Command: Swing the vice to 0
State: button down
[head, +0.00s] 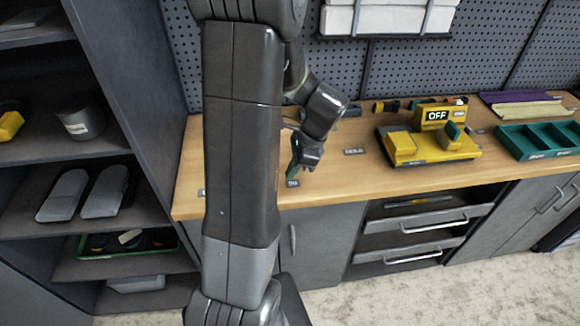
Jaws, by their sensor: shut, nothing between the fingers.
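My gripper (304,168) is low over the front part of the wooden bench, left of the yellow machine. Its fingers are shut and look empty. A thin teal piece (294,165) shows just left of the fingers; I cannot tell whether they touch it. It may be part of the vice, but most of that area is hidden behind my arm. A small label (292,183) lies on the bench edge below the fingers, too small to read surely. Another label (354,151) lies to the right, and one more (201,192) at the far left.
A yellow machine (435,147) with an OFF sign stands on the bench (345,178) to the right. A teal divided tray (540,140) is beyond it. Dark shelves (100,225) stand at left, and a pegboard (390,65) behind. An open drawer (420,222) juts out below.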

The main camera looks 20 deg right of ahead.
jog(key=w+b+v, duration=0.1)
jog(key=v, duration=0.9)
jog(key=shift+s+d, duration=0.4)
jog(key=shift+s, duration=0.05)
